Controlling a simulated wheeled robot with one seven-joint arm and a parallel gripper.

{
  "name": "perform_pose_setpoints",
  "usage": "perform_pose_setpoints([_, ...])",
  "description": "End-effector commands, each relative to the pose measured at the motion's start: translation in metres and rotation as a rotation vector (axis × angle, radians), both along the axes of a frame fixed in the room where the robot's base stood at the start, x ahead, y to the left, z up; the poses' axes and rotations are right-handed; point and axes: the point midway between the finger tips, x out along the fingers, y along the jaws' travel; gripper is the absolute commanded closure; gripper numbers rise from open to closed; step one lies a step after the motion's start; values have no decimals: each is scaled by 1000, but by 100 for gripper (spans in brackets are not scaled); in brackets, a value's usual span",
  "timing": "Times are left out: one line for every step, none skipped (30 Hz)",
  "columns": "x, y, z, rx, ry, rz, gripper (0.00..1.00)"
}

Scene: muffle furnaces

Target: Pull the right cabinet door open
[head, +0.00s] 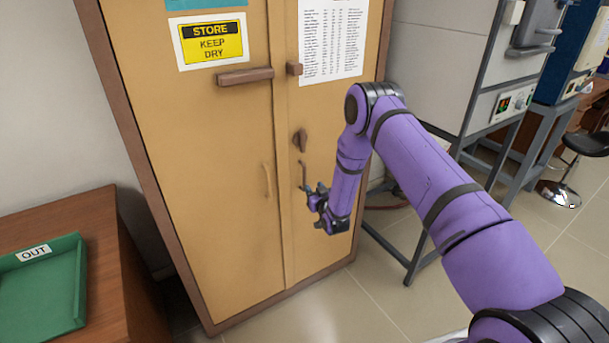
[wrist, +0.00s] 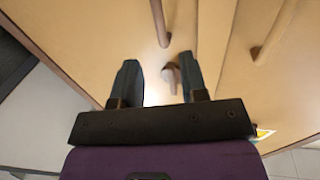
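The right cabinet door (head: 338,120) is tan and looks flush with the left door (head: 190,140). It carries a slim upright handle (head: 304,174), which also shows at the top of the wrist view (wrist: 160,22). A brown turn knob (head: 300,139) sits above that handle. My gripper (head: 314,196) is in front of the right door, close to the lower part of its handle. In the wrist view its two dark fingers (wrist: 160,62) are spread apart.
A brown bar (head: 245,76) on the left door lies apart from a small block (head: 293,69) on the right door. The left door's handle (head: 267,180) is close by. A grey metal stand (head: 405,240) is right of the cabinet. A desk with a green tray (head: 45,285) is at left.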

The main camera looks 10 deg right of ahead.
Motion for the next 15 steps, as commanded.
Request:
perform_pose_setpoints([5,1,1,0,-2,0,60])
perform_pose_setpoints([9,1,1,0,-1,0,60])
perform_pose_setpoints([14,2,1,0,-2,0,60])
perform_pose_setpoints([19,2,1,0,-2,0,60])
perform_pose_setpoints([24,3,1,0,-2,0,60])
perform_pose_setpoints([31,4,1,0,-2,0,60])
perform_pose_setpoints([37,4,0,0,-1,0,60])
perform_pose_setpoints([42,5,0,0,-1,0,60])
perform_pose_setpoints([49,6,0,0,-1,0,60])
perform_pose_setpoints([55,7,1,0,-1,0,60])
perform_pose_setpoints([60,7,1,0,-1,0,60])
perform_pose_setpoints([67,8,1,0,-1,0,60])
perform_pose_setpoints([71,9,1,0,-1,0,60])
perform_pose_setpoints([76,9,1,0,0,0,60])
perform_pose_setpoints([81,10,0,0,0,0,60])
